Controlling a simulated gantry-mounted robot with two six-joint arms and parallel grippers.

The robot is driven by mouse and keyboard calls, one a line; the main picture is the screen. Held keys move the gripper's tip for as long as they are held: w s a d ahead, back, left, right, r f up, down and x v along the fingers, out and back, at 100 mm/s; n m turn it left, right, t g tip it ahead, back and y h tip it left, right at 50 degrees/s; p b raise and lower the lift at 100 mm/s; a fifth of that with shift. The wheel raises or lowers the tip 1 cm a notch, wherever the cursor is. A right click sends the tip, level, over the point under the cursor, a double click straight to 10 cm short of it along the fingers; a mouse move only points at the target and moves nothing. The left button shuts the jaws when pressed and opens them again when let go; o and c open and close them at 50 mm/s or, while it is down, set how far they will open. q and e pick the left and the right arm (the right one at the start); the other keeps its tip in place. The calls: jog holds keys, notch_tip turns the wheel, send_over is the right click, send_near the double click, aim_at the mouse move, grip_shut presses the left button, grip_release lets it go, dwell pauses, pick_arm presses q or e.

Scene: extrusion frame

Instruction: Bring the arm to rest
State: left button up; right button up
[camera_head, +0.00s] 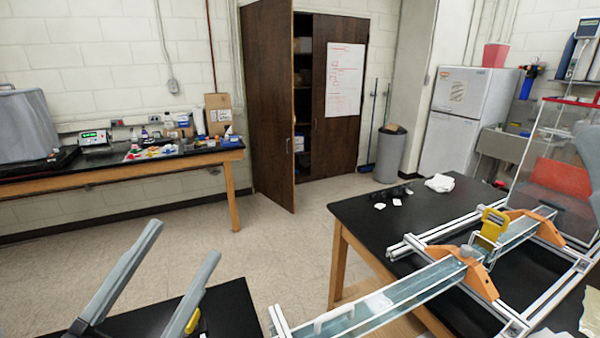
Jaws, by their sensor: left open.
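My left gripper (183,242) shows at the lower left as two long grey fingers set wide apart. It is open, and nothing shows between the fingertips. It stands over or in front of a black tabletop (228,312); I cannot tell its height above it. A small yellow piece (194,321) shows beside the nearer finger, partly hidden. My right gripper is not in view.
An extrusion frame (425,236) with orange brackets (477,275), a clear channel (395,300) and a yellow clamp-like part (490,226) sits on the right black table (350,213). A white cloth (439,183) lies behind it. Open floor (285,245) separates the tables.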

pick_arm(q)
jog(key=s+a+r+n+t+y, duration=0.2)
jog(key=s+r+n+t+y, duration=0.15)
jog(key=r+n, duration=0.2)
jog(key=s+a+r+n+t+y, duration=0.2)
jog(key=r+n+y, duration=0.25)
jog(key=r, duration=0.25)
notch_tip(320, 180, up, 29)
jog(key=p, duration=2.8)
jog(key=shift+w+f+n+p, duration=0.2)
jog(key=shift+w+n+p, duration=0.1)
jog(key=shift+w+p, duration=0.1)
jog(key=shift+g, duration=0.25)
